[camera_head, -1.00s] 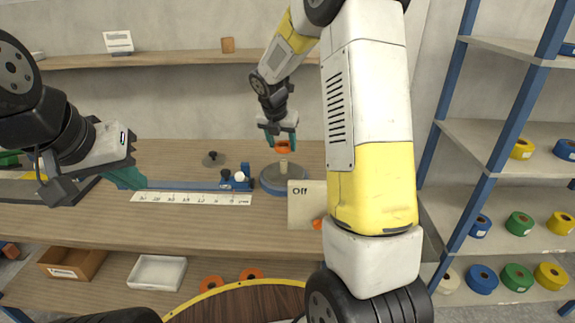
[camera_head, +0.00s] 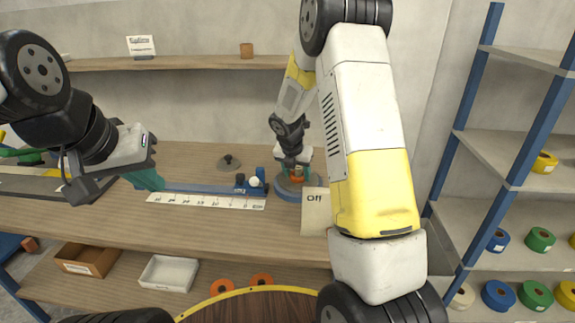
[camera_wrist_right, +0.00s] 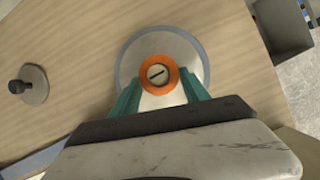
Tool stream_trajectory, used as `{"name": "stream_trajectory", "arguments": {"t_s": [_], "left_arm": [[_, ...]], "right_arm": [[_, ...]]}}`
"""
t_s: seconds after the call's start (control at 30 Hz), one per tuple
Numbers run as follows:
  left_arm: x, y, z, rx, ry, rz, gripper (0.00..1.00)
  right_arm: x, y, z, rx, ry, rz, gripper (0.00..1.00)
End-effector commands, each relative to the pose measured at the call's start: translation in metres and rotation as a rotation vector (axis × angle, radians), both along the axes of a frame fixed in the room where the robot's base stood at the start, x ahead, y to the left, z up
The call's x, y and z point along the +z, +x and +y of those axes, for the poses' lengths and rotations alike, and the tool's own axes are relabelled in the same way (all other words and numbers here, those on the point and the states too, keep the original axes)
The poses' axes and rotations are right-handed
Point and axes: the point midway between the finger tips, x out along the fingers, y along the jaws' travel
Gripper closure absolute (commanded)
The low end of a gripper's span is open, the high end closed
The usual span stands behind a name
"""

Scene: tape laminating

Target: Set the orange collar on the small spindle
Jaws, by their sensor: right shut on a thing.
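The orange collar (camera_wrist_right: 149,88) is in the right wrist view, a ring between the teal fingers of my right gripper (camera_wrist_right: 160,95). The top of the small spindle (camera_wrist_right: 157,73), with a dark slot, shows through its hole. The collar is around or right above the spindle; its exact height is hard to tell. The round grey base with a blue rim (camera_wrist_right: 196,50) lies below. In the head view the collar (camera_head: 297,180) sits low at the base (camera_head: 288,194), with my right gripper (camera_head: 297,169) over it. My left gripper (camera_head: 150,180) is at the left; its finger opening is unclear.
A white ruler strip (camera_head: 205,201) and a blue rail (camera_head: 200,188) lie left of the base. A sign reading "Off" (camera_head: 316,215) stands in front right. Shelves with tape rolls (camera_head: 540,239) stand at the right.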

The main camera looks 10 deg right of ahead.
Motion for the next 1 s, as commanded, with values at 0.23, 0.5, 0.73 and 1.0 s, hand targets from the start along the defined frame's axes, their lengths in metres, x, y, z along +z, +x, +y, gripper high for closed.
{"name": "stream_trajectory", "arguments": {"t_s": [0.23, 0.5, 0.73, 1.0], "left_arm": [[0.0, 0.0, 0.0, 0.0, 0.0, 0.0, 1.0], [0.0, 0.0, 0.0, 0.0, 0.0, 0.0, 1.0], [0.0, 0.0, 0.0, 0.0, 0.0, 0.0, 1.0], [0.0, 0.0, 0.0, 0.0, 0.0, 0.0, 1.0]], "right_arm": [[0.0, 0.0, 0.0, 0.0, -0.001, 0.0, 0.25], [0.004, 0.0, 0.0, -0.001, 0.0, 0.0, 0.25], [0.04, -0.012, 0.007, 0.0, 0.001, -0.004, 0.25], [0.091, -0.031, 0.018, 0.0, 0.001, -0.003, 0.25]]}}
